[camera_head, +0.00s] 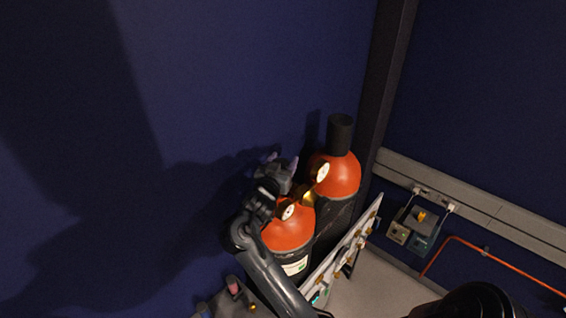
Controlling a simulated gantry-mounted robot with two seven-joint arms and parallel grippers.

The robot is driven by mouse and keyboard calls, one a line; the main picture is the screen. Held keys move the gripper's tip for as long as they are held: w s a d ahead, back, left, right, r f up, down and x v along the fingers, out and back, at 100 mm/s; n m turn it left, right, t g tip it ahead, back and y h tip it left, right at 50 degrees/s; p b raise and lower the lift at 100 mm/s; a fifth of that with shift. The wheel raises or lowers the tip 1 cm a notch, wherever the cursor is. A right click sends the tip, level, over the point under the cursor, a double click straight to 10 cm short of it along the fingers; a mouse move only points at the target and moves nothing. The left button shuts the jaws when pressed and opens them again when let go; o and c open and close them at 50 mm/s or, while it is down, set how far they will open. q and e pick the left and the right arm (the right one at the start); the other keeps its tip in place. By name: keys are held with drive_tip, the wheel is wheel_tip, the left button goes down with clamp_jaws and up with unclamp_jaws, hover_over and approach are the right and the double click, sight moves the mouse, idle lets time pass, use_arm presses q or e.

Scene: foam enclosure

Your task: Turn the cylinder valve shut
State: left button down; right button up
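Two dark gas cylinders with orange shoulders stand in the corner. The front cylinder (290,234) has a label and carries a brass fitting (308,196) with two round white gauges, one low (288,212) and one higher (322,173). The rear cylinder (341,180) has a tall black cap.
A pale panel (345,250) with brass fittings stands right of the cylinders. A wall rail (480,205), small boxes (420,218) and an orange pipe (480,250) are on the right wall. A dark post (385,80) marks the corner. Small items lie at the lower left.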

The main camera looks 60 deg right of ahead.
drive_tip(key=c, duration=0.5)
drive_tip(key=shift+o, duration=0.2)
